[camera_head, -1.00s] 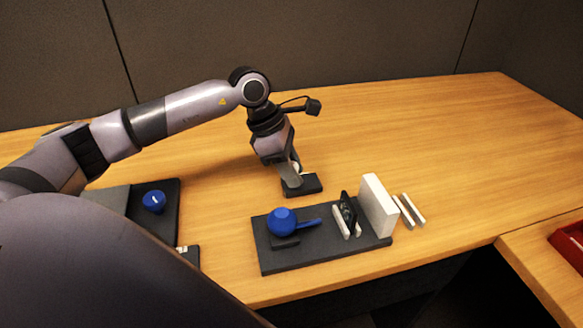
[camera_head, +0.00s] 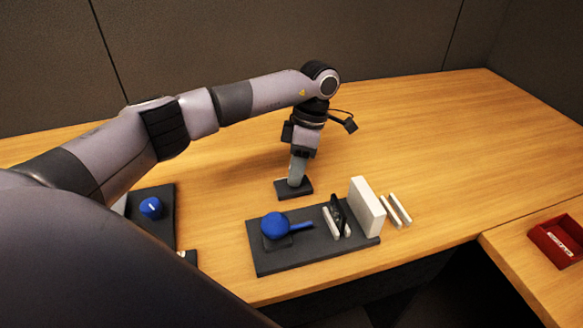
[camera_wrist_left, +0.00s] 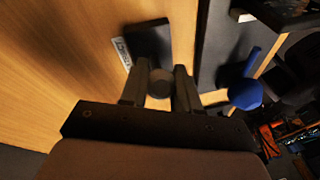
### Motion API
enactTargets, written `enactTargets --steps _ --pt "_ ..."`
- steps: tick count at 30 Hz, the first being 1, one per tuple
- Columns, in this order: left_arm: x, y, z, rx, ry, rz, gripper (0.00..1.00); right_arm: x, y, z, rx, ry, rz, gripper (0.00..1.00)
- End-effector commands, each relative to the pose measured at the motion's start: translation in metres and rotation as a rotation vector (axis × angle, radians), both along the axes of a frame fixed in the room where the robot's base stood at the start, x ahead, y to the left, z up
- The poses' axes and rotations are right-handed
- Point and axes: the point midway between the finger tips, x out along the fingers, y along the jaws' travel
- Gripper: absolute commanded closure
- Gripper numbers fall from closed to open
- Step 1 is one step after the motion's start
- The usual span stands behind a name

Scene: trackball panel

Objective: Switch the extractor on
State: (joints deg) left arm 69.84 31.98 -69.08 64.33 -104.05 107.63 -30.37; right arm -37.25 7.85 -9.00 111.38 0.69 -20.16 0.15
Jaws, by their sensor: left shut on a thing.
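A small black box (camera_head: 281,189) stands on the table behind the dark panel. In the left wrist view the box (camera_wrist_left: 151,39) has a pale label (camera_wrist_left: 121,53) along one side, too small to read. A round grey knob (camera_wrist_left: 160,84) shows between my left fingers; I take it to be the switch on this box. My left gripper (camera_head: 295,181) points down over the box, and in the wrist view its fingers (camera_wrist_left: 161,67) are shut on the knob. The fingers hide the knob in the head view. My right gripper is not in view.
In front lies a dark panel (camera_head: 266,260) with a blue ball and handle (camera_head: 275,225), a black upright piece (camera_head: 338,213) and a white block (camera_head: 367,206). White strips (camera_head: 398,209) lie beside it. A blue knob (camera_head: 151,207) is left; a red tray (camera_head: 546,250) is right.

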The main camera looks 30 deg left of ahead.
Motion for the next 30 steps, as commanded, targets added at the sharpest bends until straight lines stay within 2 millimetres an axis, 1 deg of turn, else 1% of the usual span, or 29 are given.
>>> enactTargets --steps 4,15,30 --pt "0.0046 -0.0033 -0.0001 0.055 0.059 0.002 0.99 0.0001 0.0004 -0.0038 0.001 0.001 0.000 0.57" --pt "0.0092 -0.0072 -0.0016 0.148 0.168 0.002 0.99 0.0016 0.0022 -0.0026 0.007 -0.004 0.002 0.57" --pt "0.0112 -0.0086 -0.0031 0.190 0.220 0.000 0.99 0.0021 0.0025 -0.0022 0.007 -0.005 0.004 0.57"
